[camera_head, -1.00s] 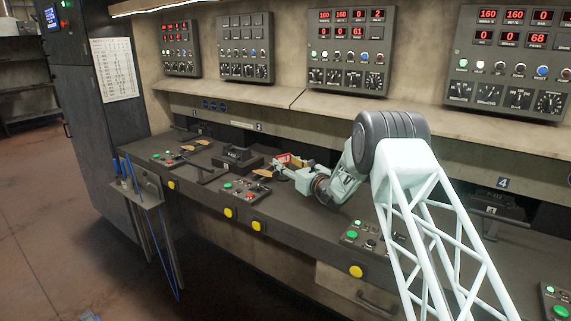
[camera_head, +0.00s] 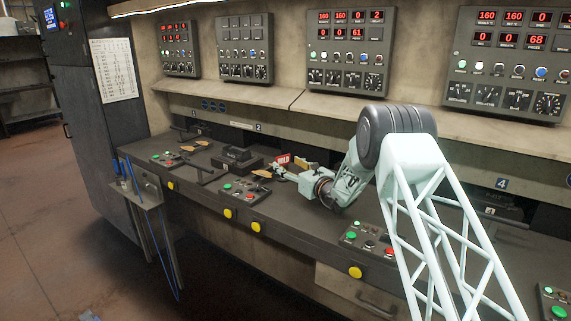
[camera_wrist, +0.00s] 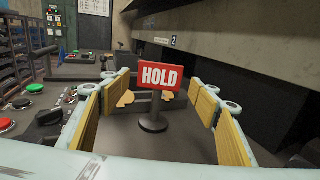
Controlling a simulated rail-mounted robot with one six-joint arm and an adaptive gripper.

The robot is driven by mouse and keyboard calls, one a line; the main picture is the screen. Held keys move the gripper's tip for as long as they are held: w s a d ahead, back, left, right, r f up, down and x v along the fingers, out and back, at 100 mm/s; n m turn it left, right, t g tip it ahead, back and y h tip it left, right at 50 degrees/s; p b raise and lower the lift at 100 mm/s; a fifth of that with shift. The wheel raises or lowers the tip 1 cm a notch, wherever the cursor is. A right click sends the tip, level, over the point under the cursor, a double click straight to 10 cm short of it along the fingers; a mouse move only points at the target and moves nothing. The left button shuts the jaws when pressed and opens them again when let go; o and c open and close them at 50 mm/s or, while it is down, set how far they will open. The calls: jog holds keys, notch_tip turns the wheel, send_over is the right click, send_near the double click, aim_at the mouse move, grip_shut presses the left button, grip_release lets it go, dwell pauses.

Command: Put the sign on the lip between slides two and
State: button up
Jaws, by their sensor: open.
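The sign is a red plate reading HOLD (camera_wrist: 161,76) on a short dark post with a round base. In the wrist view it stands upright between the two spread fingers of my gripper (camera_wrist: 157,104), with a gap on each side. In the head view the sign (camera_head: 283,160) shows small at the end of my gripper (camera_head: 280,174), on the dark bench top. My gripper is open and holds nothing.
A dark slide block (camera_head: 237,160) with tan pieces stands left of my gripper. Button panels (camera_head: 245,190) line the bench front, with yellow knobs (camera_head: 256,226) below. Control boxes (camera_head: 346,52) hang above the ledge. A small side table (camera_head: 146,190) is at left.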

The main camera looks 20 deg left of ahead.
jog(key=shift+p+v, duration=0.65)
jog(key=shift+v, duration=4.15)
jog(key=shift+r, duration=0.2)
